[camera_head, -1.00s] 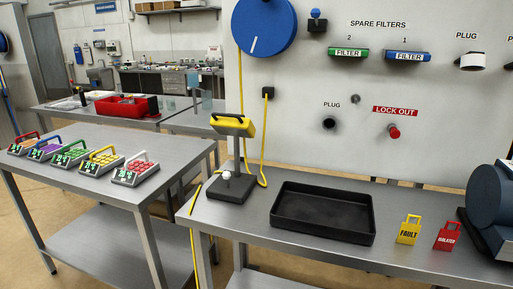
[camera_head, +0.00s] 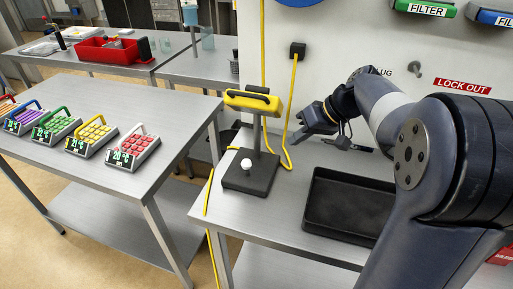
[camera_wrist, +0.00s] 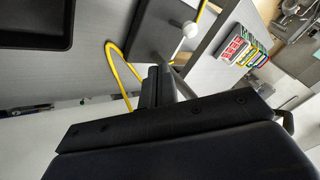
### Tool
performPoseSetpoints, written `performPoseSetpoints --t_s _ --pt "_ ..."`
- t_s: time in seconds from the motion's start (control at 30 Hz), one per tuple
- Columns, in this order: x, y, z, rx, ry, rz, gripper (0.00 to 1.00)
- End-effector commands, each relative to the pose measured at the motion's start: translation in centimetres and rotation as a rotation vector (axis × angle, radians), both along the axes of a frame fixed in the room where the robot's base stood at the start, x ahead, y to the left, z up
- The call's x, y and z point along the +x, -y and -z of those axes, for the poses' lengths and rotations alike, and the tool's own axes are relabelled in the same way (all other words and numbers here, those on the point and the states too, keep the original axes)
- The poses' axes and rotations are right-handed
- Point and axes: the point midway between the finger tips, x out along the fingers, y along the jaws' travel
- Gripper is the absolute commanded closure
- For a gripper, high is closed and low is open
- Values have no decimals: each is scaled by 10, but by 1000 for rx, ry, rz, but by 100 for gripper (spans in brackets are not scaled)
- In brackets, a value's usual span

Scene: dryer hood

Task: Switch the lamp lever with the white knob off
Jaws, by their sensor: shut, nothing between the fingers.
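The knob also shows in the wrist view (camera_wrist: 190,29), near the top, uncovered. My gripper (camera_head: 312,122) is dark and shut, with nothing held. It hangs to the right of the lamp, apart from the knob. Dark parts fill the lower wrist view.
A black tray (camera_head: 340,215) lies on the bench right of the lamp, partly behind my arm. A yellow cable (camera_head: 290,115) hangs from a wall socket behind the lamp. A side table with several coloured keypads (camera_head: 132,146) stands to the left.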

Motion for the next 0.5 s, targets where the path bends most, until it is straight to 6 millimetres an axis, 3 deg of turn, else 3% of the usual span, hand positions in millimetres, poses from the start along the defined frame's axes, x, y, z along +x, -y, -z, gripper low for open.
performPoseSetpoints --t_s 0.5 --pt "20 -59 75 0 -6 -1 100"
